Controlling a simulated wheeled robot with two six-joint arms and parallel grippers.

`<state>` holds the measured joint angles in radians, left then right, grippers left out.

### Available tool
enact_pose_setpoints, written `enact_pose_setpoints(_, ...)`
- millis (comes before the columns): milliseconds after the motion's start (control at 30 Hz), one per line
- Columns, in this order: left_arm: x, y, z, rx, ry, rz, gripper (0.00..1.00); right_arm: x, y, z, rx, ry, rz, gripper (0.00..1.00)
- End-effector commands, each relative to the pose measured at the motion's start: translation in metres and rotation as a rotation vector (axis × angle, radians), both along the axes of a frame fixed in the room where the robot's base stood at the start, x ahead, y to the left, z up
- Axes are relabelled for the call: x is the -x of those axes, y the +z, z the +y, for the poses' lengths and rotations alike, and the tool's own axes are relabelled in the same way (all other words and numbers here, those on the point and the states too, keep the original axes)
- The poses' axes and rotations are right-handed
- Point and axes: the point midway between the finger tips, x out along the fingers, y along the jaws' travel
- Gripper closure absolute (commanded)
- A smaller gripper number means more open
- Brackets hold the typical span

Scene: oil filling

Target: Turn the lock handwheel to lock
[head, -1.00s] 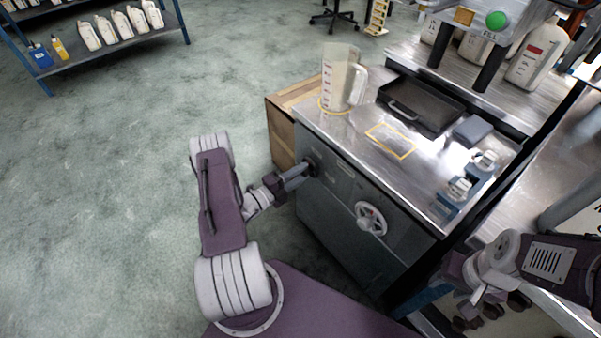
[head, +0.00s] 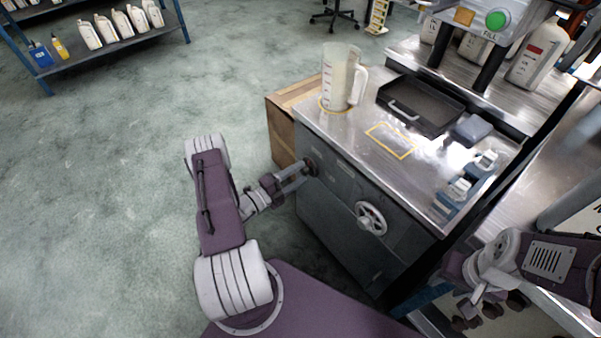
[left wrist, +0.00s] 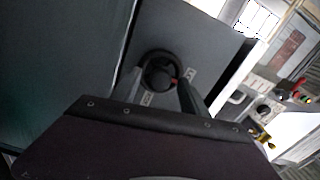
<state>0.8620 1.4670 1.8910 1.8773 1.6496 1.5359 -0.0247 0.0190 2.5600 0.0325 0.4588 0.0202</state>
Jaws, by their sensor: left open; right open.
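A small dark round handwheel (head: 311,167) sits on the left part of the grey cabinet's front. In the left wrist view this dark handwheel (left wrist: 160,72) has a red mark on its right side, and two small pale labels are beside it on the panel. My left gripper (head: 300,173) is open at the dark handwheel, its fingers pointing at it. In the left wrist view the fingers (left wrist: 160,90) stand on either side of its lower part; contact cannot be told. My right gripper (head: 484,311) is open at lower right, away from the handwheel.
A larger light spoked handwheel (head: 370,218) is on the same cabinet front (head: 335,225), to the right. A measuring jug (head: 337,80), a black tray (head: 420,104) and a yellow outlined square (head: 391,140) are on top. A cardboard box (head: 283,140) stands behind left.

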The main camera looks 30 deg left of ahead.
Motion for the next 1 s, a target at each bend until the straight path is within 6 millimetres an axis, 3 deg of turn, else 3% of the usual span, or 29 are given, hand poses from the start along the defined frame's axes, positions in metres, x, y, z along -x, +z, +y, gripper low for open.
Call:
enact_pose_setpoints(200, 0.040, 0.001, 0.018, 0.003, 0.008, 0.002, 0.48, 0.000, 0.011, 0.000, 0.000, 0.000, 0.000, 0.58)
enact_pose_setpoints(400, 0.066, 0.000, 0.028, 0.002, 0.004, 0.001, 0.48, 0.000, 0.015, 0.000, 0.000, 0.000, 0.000, 0.58)
enact_pose_setpoints(1000, 0.073, -0.001, 0.030, 0.002, 0.001, 0.001, 0.48, 0.000, 0.015, 0.000, 0.000, 0.000, 0.000, 0.58)
